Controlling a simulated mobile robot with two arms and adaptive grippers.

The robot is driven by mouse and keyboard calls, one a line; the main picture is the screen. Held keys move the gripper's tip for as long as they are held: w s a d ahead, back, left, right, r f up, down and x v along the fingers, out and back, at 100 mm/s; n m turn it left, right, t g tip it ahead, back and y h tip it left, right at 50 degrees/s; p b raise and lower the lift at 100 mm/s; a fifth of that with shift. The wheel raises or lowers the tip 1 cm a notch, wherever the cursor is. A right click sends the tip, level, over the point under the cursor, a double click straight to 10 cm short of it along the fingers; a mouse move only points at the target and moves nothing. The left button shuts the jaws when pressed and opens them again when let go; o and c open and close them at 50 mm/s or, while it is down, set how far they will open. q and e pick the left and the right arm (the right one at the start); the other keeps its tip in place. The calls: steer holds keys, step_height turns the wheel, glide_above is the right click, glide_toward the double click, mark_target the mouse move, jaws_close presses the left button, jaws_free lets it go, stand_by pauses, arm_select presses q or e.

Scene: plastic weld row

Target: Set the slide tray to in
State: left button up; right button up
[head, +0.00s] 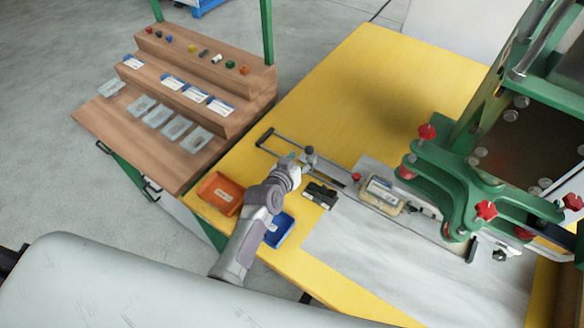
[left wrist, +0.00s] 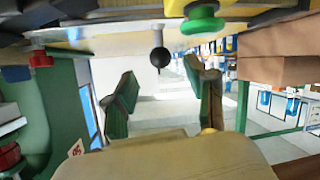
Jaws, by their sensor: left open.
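The slide tray (head: 382,195) lies on its long rail (head: 335,174) on the yellow table, outside the green press, with a clear-topped pack on it. A dark round knob (head: 310,153) on a short stem stands near the rail's left end. It also shows in the left wrist view as a black ball (left wrist: 158,57). My left gripper (head: 294,161) is beside the knob, at its lower left in the head view. In the left wrist view its green-padded fingers (left wrist: 163,95) are apart, with the ball between and beyond them; contact is not visible. My right gripper is not in view.
The green press (head: 450,165) with red knobs stands at the right. An orange bin (head: 219,192), a blue bin (head: 279,230) and a black block (head: 320,195) lie near my left arm. A wooden stepped rack (head: 190,95) stands left. The table's far part is clear.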

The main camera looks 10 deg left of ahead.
mark_target(307, 152)
arm_select(q)
steer(key=v, duration=0.7)
steer(key=b+x, duration=0.6)
steer(key=x, duration=0.6)
steer(key=shift+w+b, duration=0.15)
steer(key=shift+b, duration=0.2)
steer(key=shift+c, duration=0.2)
jaws_close()
